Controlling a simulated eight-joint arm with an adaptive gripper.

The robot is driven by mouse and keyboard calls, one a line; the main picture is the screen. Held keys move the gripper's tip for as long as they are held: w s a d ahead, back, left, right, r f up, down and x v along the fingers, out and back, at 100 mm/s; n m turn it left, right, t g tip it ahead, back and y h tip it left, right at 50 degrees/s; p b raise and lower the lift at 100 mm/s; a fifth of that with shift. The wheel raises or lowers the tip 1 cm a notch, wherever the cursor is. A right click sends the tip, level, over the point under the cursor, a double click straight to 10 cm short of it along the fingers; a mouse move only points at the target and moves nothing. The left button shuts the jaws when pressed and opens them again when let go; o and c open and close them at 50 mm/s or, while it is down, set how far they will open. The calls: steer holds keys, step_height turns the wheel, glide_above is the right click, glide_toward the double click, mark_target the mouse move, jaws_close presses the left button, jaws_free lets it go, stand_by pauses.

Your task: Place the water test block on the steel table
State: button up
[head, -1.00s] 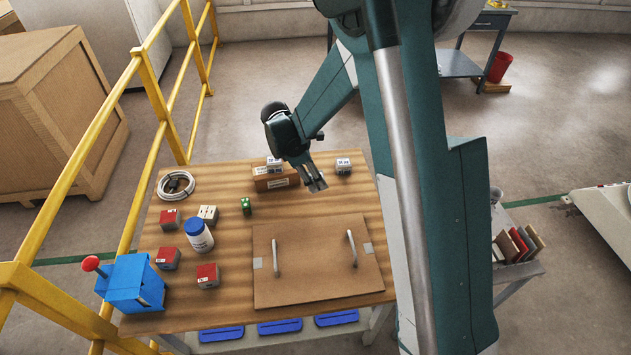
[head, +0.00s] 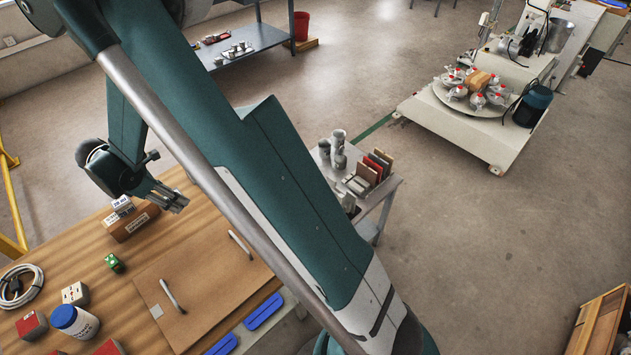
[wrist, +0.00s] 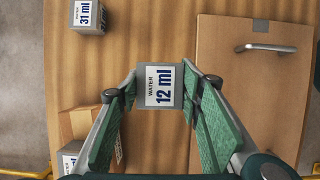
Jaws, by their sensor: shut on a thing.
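My gripper (head: 178,202) is above the wooden table, beside the brown box (head: 130,222). In the wrist view its green-padded fingers (wrist: 160,92) are shut on a grey water test block (wrist: 160,85) with a white label reading WATER 12 ml. The block is hard to make out in the head view. A grey metal table (head: 242,52) with small items on it stands at the back. A smaller metal table (head: 385,190) stands behind my arm at the right. I cannot tell which is the steel table.
Another water block (wrist: 88,15) marked 31 ml lies apart on the wood. A brown board (head: 200,280) with handles, a blue-capped jar (head: 75,322) and a coiled cable (head: 20,285) share the wooden table. A white machine (head: 480,110) stands at right.

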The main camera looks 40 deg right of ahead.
steer(key=s+d+f+m+g+b, duration=0.1)
steer(key=s+d+f+m, duration=0.1)
steer(key=d, duration=1.5)
steer(key=s+d+f+m+g+y+b, duration=0.1)
steer(key=d+f+m, duration=0.3)
steer(key=d, duration=1.4)
steer(key=s+d+f+m+g+b, duration=0.1)
steer(key=s+d+f+m, duration=0.2)
steer(key=d, duration=1.4)
steer(key=shift+d+f, duration=0.3)
steer(key=shift+s, duration=0.1)
steer(key=shift+f+b, duration=0.75)
steer(key=shift+f, duration=2.4)
steer(key=shift+f, duration=0.1)
steer(key=shift+f+b, duration=0.45)
steer(key=shift+f, duration=1.3)
steer(key=shift+f, duration=0.15)
